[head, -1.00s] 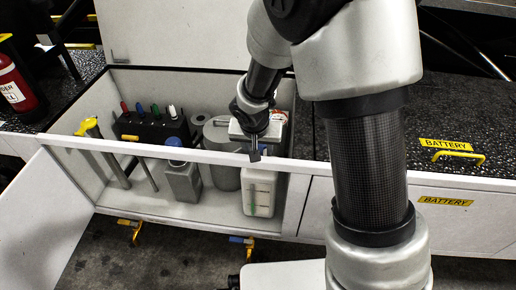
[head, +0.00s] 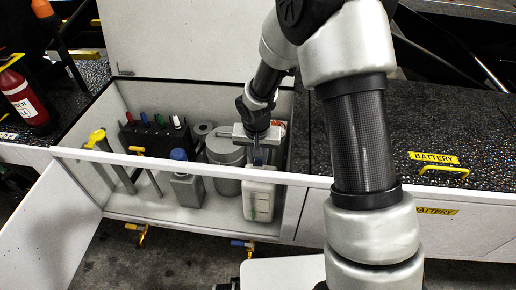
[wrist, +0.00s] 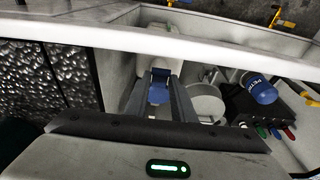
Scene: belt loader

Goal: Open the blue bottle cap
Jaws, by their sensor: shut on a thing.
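A white bottle (head: 258,198) stands upright at the right end of the open compartment. Its blue cap (wrist: 159,93) shows between the two fingers in the wrist view, and the bottle's white body (wrist: 160,48) lies beyond it. My gripper (head: 258,161) is above the bottle, pointing down, shut on this cap. The fingers hide part of the cap. A second blue cap (head: 178,155) tops a grey bottle (head: 187,189) to the left, and it also shows at the right of the wrist view (wrist: 262,90). My gripper is apart from that one.
A white front rail (head: 200,169) runs before the bottles, close to my gripper. A grey round canister (head: 224,150), a black rack with coloured tops (head: 150,137) and a yellow-topped tool (head: 96,138) stand left. A dark speckled top (head: 400,125) lies right.

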